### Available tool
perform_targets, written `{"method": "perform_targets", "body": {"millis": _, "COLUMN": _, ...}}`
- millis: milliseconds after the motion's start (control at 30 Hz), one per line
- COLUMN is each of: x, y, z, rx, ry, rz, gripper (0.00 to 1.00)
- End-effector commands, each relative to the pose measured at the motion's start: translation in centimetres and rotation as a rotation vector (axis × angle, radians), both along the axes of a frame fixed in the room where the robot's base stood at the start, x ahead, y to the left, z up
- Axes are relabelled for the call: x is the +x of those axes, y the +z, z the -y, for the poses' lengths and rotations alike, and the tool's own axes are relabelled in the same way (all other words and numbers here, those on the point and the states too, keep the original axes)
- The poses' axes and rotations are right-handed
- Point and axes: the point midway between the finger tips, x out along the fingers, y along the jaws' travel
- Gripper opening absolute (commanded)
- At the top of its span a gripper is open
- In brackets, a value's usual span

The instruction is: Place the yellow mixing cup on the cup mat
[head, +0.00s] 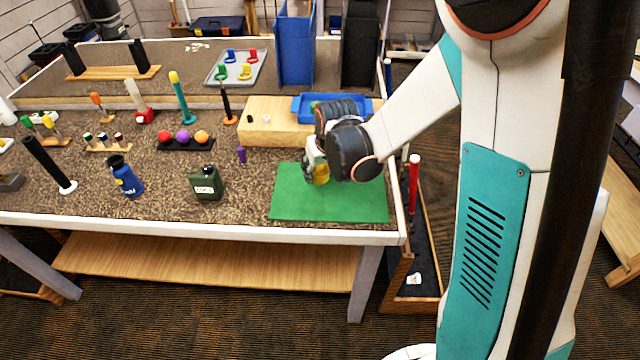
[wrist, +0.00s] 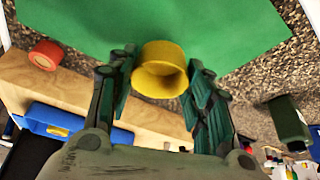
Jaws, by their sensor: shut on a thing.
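The yellow mixing cup (wrist: 160,56) sits between the two dark green fingers of my gripper (wrist: 163,72) in the wrist view, with its round open mouth turned toward the camera. My gripper (head: 316,168) is shut on it. In the head view a little of the yellow cup (head: 322,175) shows beside the fingers, partly hidden by them. The cup mat, a flat green sheet (head: 300,206), lies at the front right of the table. The cup is over the mat in the head view; I cannot tell whether it touches it.
A wooden block (head: 263,133) with a blue tray (head: 304,116) stands behind the mat. A dark green canister (head: 207,184) stands left of the mat, and a blue bottle (head: 127,178) farther left. A red post (head: 413,185) stands beyond the table's right edge. The mat's front is clear.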

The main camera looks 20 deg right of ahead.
Motion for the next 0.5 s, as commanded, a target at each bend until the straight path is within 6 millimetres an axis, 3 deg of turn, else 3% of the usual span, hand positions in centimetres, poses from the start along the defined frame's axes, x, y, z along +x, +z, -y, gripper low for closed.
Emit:
{"method": "perform_targets", "body": {"millis": 167, "x": 0.1, "y": -1.1, "z": 0.0, "rx": 0.000, "ry": 0.000, "rz": 0.000, "gripper": 0.27}}
{"method": "perform_targets", "body": {"millis": 400, "x": 0.0, "y": -4.4, "z": 0.0, "rx": 0.000, "ry": 0.000, "rz": 0.000, "gripper": 0.27}}
{"method": "perform_targets", "body": {"millis": 500, "x": 0.0, "y": -4.6, "z": 0.0, "rx": 0.000, "ry": 0.000, "rz": 0.000, "gripper": 0.27}}
